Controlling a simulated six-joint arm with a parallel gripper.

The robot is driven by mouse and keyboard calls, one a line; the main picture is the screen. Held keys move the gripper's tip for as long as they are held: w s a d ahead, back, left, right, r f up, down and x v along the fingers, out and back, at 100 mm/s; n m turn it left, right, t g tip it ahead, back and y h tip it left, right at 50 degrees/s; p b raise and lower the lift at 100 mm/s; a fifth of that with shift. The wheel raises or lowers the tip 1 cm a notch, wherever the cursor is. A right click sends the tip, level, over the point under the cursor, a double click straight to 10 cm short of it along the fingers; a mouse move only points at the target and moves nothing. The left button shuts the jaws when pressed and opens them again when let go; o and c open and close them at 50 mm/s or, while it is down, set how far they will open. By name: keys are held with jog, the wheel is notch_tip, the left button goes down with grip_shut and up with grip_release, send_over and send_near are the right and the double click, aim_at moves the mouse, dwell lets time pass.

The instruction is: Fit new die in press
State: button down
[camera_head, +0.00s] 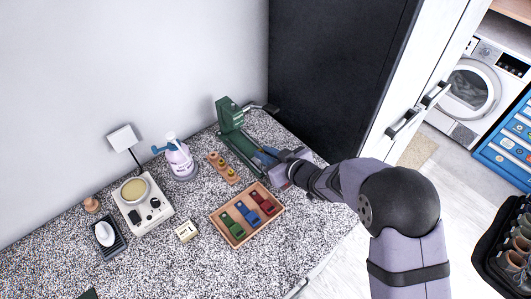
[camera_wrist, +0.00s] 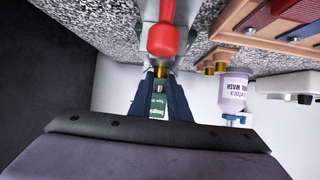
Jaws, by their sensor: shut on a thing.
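The green press (camera_head: 232,118) stands at the back right of the counter by the dark cabinet. It also shows in the wrist view (camera_wrist: 157,104), partly hidden between my fingers. My gripper (camera_head: 268,156) is low beside the front of the press. In the wrist view my gripper (camera_wrist: 161,77) is shut on a small brass die (camera_wrist: 161,71), mostly hidden by the fingers. A red rounded knob (camera_wrist: 163,38) lies just beyond the fingertips. Whether the die touches the press I cannot tell. A wooden block (camera_head: 222,169) with brass dies stands left of my gripper.
A wooden tray (camera_head: 232,242) with green, red and blue pieces lies in front. A purple wash bottle (camera_head: 180,162), a scale-like device (camera_head: 155,217), a small box (camera_head: 187,231) and a dark cabinet (camera_head: 335,75) surround the area.

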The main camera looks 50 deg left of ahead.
jog(key=shift+f+b, duration=0.4)
jog(key=shift+f, duration=0.1)
jog(key=shift+r+p, duration=0.5)
dwell(1.3)
jog(key=shift+f+b, duration=0.35)
jog(key=shift+f, duration=0.15)
dwell(0.8)
jog(key=c, duration=1.7)
grip_release()
jog(key=shift+o, duration=0.2)
jog(key=shift+d+f, duration=0.1)
jog(key=shift+d, duration=0.2)
jog(key=shift+o, duration=0.4)
jog(key=b+v, duration=0.1)
jog(key=v, duration=0.4)
jog(key=shift+w+d+r+b, duration=0.2)
jog(key=shift+r+b, duration=0.1)
jog(key=shift+b, duration=0.1)
jog(key=shift+s+d+r, duration=0.15)
jog(key=shift+d+r, duration=0.35)
jog(key=shift+d, duration=0.05)
